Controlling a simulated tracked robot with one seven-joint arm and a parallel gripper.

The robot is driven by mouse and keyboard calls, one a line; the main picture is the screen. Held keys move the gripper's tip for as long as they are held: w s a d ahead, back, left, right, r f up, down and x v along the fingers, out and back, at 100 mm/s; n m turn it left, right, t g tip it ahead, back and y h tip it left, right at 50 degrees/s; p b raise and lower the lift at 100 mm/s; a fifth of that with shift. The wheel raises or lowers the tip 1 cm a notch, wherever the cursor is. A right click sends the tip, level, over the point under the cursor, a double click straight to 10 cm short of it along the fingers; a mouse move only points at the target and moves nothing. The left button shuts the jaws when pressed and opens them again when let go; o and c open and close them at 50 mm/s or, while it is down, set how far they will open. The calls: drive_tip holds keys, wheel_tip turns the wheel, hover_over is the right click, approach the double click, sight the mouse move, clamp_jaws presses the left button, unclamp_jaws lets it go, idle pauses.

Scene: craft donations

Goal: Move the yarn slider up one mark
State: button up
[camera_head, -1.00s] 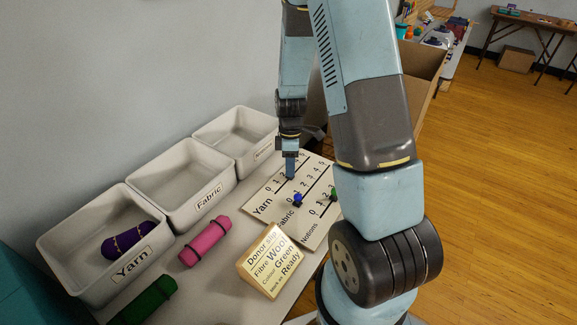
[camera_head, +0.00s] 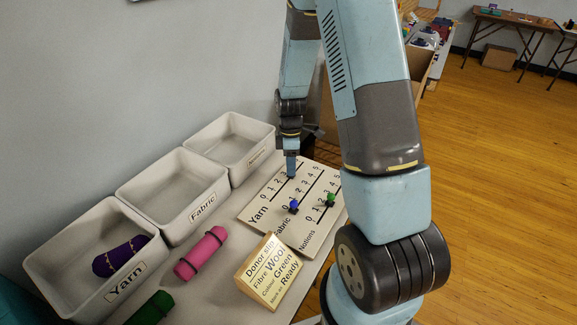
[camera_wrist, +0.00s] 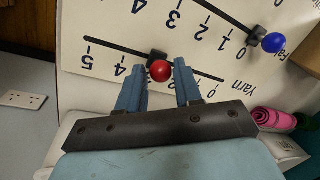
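The slider board (camera_head: 262,200) lies on the table, with Yarn, Fabric and Notions tracks marked with numbers. The yarn slider's red knob (camera_wrist: 160,71) shows in the wrist view on the Yarn track, on the 0 side of the 4. My gripper (camera_wrist: 161,66) is open, with one finger on each side of the red knob; contact cannot be told. In the head view, my gripper (camera_head: 291,170) is low over the Yarn track and hides the red knob.
The blue Fabric knob (camera_head: 294,204) sits near 0. The green Notions knob (camera_head: 330,200) stands to its right. A donor slip block (camera_head: 268,272) and pink roll (camera_head: 201,253) lie in front. Bins line the wall, including the Yarn bin (camera_head: 62,252) with a purple roll (camera_head: 121,256).

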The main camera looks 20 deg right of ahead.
drive_tip(key=shift+o, duration=1.3)
wheel_tip(320, 180, up, 14)
drive_tip(key=w, duration=0.2)
drive_tip(key=shift+w+d+f, duration=0.25)
drive_tip(key=shift+w+d, duration=0.05)
drive_tip(key=shift+d, duration=0.05)
drive_tip(key=s+r+m+t, duration=0.4)
drive_tip(key=s+r+m, duration=0.45)
drive_tip(key=r, duration=0.75)
drive_tip(key=s+r+m+t, duration=0.2)
drive_tip(key=s+r+m, duration=0.1)
drive_tip(key=s, duration=0.5)
drive_tip(key=s+r+m+t, duration=0.1)
drive_tip(key=s+r+m, duration=0.2)
drive_tip(key=s, duration=0.5)
drive_tip(key=shift+s+r+t+h, duration=0.3)
drive_tip(key=shift+r+t, duration=0.1)
drive_tip(key=shift+r, duration=0.4)
